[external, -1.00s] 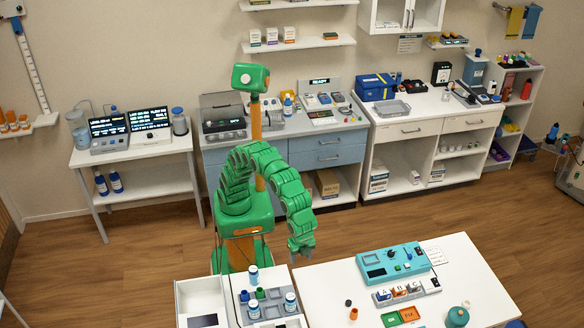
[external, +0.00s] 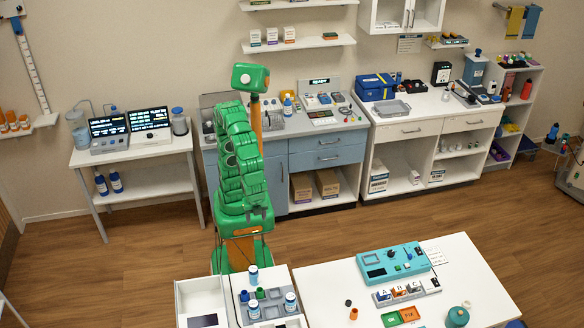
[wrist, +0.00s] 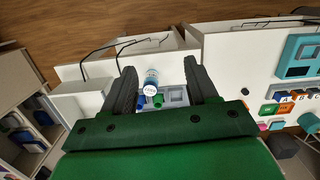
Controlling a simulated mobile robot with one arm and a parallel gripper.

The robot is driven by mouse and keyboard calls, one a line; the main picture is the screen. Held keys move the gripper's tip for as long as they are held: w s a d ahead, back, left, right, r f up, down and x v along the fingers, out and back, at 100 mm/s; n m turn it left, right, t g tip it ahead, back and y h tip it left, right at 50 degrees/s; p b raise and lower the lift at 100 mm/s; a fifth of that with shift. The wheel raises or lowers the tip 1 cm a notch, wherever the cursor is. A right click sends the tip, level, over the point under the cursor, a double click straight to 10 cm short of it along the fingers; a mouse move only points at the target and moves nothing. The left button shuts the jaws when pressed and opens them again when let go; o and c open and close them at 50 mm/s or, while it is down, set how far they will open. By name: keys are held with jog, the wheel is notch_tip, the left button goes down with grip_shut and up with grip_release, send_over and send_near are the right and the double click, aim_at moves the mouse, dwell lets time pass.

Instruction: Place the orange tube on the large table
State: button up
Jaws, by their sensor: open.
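A small orange tube (external: 353,313) stands on the white table at the front right of the external view, which looks like the large table (external: 455,275). A small black piece (external: 348,302) is just behind it. My gripper (wrist: 160,66) is open in the wrist view, with nothing between its dark fingers. Beyond the fingers, lower down, are a white-capped vial (wrist: 151,87) and blue and green pieces on the smaller white bench.
A grey rack (external: 270,304) with vials is on the smaller bench. The large table's left part is clear.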

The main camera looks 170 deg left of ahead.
jog(key=s+d+f, duration=0.2)
jog(key=s+f, duration=0.1)
jog(key=s, duration=0.8)
jog(key=s+d+f, duration=0.3)
jog(key=s, duration=0.8)
jog(key=shift+s+d+f+m, duration=0.2)
jog(key=shift+d+m, duration=0.1)
jog(key=shift+m, duration=0.1)
